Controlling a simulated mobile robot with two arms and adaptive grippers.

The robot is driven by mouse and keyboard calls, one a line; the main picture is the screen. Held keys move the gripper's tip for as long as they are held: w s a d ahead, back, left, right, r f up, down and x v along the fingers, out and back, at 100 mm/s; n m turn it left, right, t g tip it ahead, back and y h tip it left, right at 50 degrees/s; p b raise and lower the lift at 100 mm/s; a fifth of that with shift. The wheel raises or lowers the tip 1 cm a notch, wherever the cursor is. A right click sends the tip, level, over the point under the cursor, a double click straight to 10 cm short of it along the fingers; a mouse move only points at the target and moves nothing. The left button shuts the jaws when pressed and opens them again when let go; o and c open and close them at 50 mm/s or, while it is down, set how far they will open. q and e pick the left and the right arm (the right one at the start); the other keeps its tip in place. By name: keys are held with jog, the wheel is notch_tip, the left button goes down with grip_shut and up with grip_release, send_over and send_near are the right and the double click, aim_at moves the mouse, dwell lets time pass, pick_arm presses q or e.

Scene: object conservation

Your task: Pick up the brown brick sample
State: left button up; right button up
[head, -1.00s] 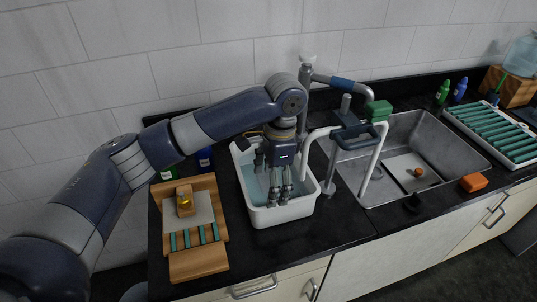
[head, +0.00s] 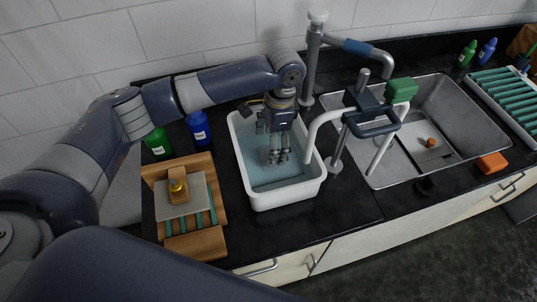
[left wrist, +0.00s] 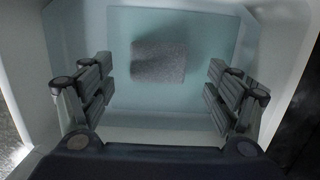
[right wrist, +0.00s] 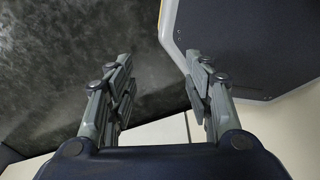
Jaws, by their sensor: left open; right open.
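A rough, grey-brown rectangular block (left wrist: 158,61) lies in the white tub of water, seen in the left wrist view; I cannot tell for sure that it is the brown brick sample. In the head view my left gripper (head: 278,157) points down inside the tub (head: 290,198) and covers that spot. Its fingers are spread wide in the left wrist view (left wrist: 160,90), with the block between and beyond them, untouched. My right gripper (right wrist: 158,85) is open and empty over the dark floor.
The wooden rack (head: 196,246) stands left of the tub, with green (head: 157,142) and blue (head: 199,128) bottles behind it. An orange block (head: 491,162) lies at the counter's front.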

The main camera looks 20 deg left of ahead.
pick_arm(q)
jog(key=f, duration=0.1)
jog(key=f+p, duration=0.1)
jog(key=f, duration=0.1)
jog(key=shift+s+a+f, duration=0.15)
jog(key=shift+s+f, duration=0.05)
jog(key=shift+f, duration=0.3)
jog(key=shift+c, duration=1)
jog(key=c, duration=1.1)
jog(key=shift+o, duration=0.2)
pick_arm(e)
jog(key=shift+w+a+r, duration=0.15)
jog(key=shift+a+r, duration=0.05)
jog(key=shift+r, duration=0.2)
jog(key=shift+w+a+r, duration=0.15)
jog(key=shift+r, duration=0.2)
